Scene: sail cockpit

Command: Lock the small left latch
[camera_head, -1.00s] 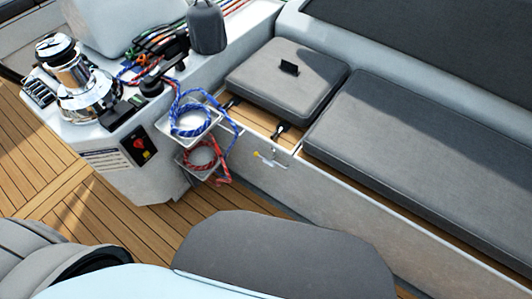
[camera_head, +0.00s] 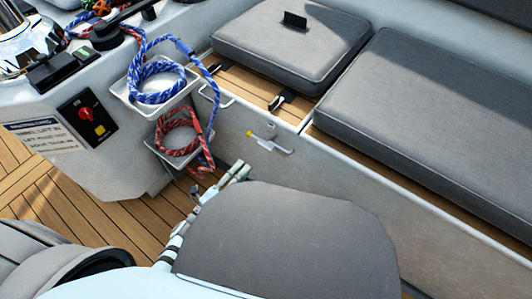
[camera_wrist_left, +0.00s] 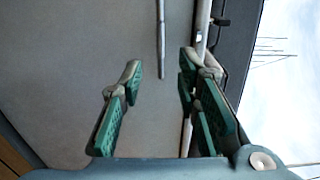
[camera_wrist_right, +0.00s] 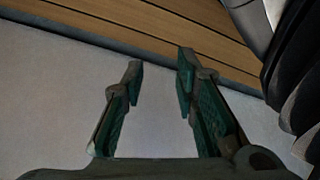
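Two small black latches sit on the wooden strip in front of the short grey cushion: a left one (camera_head: 215,69) and a right one (camera_head: 282,100). They are too small to tell whether they are locked. My left gripper (camera_head: 241,171) shows below and apart from them, low in front of the bench wall. In the left wrist view my left gripper (camera_wrist_left: 156,75) is open and empty, with a thin rod (camera_wrist_left: 160,38) ahead over a grey surface. My right gripper (camera_wrist_right: 158,75) is open and empty in the right wrist view, and is not seen in the head view.
A white handle with a yellow tip (camera_head: 268,143) is on the bench wall (camera_head: 330,175). Trays with blue rope (camera_head: 158,85) and red rope (camera_head: 178,135) hang left of it. A red switch panel (camera_head: 88,118) is further left. Wooden deck (camera_head: 120,215) lies below.

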